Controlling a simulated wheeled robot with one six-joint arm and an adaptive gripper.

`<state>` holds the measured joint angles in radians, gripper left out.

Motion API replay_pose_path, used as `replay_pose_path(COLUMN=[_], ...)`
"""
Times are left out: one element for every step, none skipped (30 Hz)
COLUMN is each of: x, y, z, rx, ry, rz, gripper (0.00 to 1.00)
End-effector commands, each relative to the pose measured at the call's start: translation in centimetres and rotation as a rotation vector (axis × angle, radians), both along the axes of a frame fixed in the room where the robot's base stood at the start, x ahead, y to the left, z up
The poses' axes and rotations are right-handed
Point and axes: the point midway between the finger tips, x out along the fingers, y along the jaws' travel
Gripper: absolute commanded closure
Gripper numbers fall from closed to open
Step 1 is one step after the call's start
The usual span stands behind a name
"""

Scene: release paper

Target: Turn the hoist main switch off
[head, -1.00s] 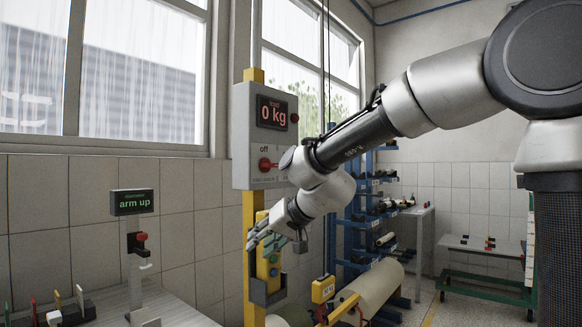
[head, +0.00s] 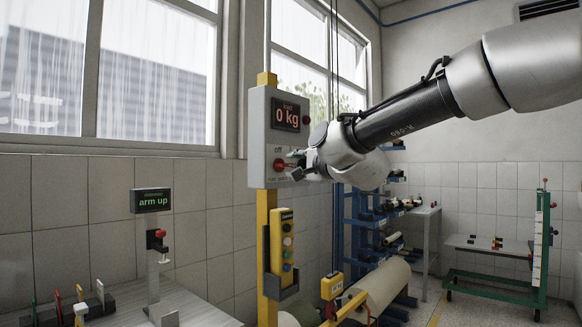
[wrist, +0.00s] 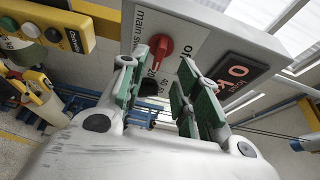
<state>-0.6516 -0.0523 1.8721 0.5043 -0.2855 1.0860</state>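The hoist main switch is a red rotary knob (head: 280,165) on the front of a grey box (head: 258,130), below a display reading "0 kg". An "off" label sits above the knob in the head view. My gripper (head: 295,163) is at the knob's right side in the head view, overlapping part of it. In the wrist view the red knob (wrist: 160,48) shows just beyond the gap between the green-padded fingers of my gripper (wrist: 157,74). The fingers are open with nothing between them. The knob appears apart from the pads. I cannot clearly tell its set position.
A yellow pendant with buttons (head: 281,245) hangs on the yellow post (head: 266,215) below the box. An "arm up" sign (head: 151,200) stands over a bench at left. Blue racks (head: 362,225) and a paper roll (head: 382,283) stand behind.

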Motion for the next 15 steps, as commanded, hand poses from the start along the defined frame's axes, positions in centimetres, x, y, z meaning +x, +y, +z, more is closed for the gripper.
replay_pose_path(x=[0.9, 1.3, 1.9, 2.4, 2.8, 3.4, 3.7, 4.0, 4.4, 4.6, 4.8, 5.0, 5.1, 5.2, 5.2], y=[0.5, 0.8, 1.1, 1.4, 1.6, 1.9, 2.1, 2.3, 2.5, 2.6, 2.7, 2.8, 2.9, 2.9, 2.9], z=[-0.1, -0.2, -0.1, -0.2, -0.2, -0.2, -0.2, -0.1, -0.2, -0.2, -0.1, -0.1, -0.1, -0.1, -0.1], rx=[-0.002, -0.002, -0.001, -0.001, -0.002, -0.002, -0.002, -0.003, -0.003, -0.003, -0.003, -0.003, -0.003, -0.003, -0.004], ry=[0.001, 0.002, 0.002, 0.003, 0.002, 0.002, 0.002, 0.002, 0.002, 0.002, 0.002, 0.001, 0.001, 0.001, 0.001], rz=[0.0, 0.0, 0.0, 0.0, 0.0, 0.0, 0.001, 0.001, 0.001, 0.001, 0.001, 0.0, 0.0, 0.0, 0.0], gripper=[0.68, 0.68, 0.68, 0.68, 0.68, 0.68, 0.68, 0.68, 0.68, 0.68, 0.68, 0.68, 0.68, 0.68, 0.68])
